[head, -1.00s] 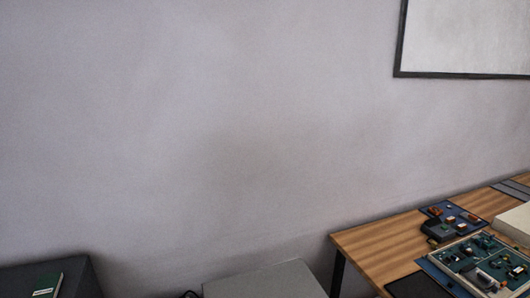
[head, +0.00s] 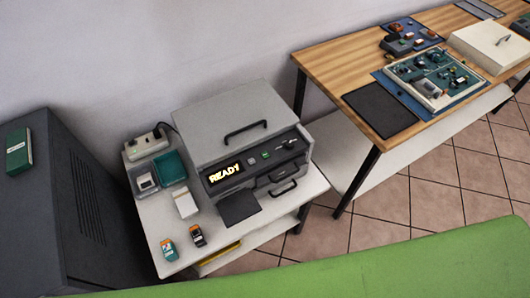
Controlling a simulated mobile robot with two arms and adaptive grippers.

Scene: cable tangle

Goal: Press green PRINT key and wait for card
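A grey card printer (head: 248,135) stands on a small white side table (head: 320,184) in the head view. Its dark front panel has a lit display (head: 225,172) reading READY. To the right of the display is a small green key (head: 266,155), which I take to be the PRINT key; its label is too small to read. A dark flat tray (head: 239,207) sticks out below the display, and no card shows on it. Neither of my grippers is in view.
Small bins (head: 170,167), a white box (head: 186,203) and two small orange-topped items (head: 198,236) share the side table. A dark cabinet (head: 85,215) stands left. A wooden workbench (head: 335,62) with circuit boards stands right. A green surface (head: 440,265) crosses the lower front.

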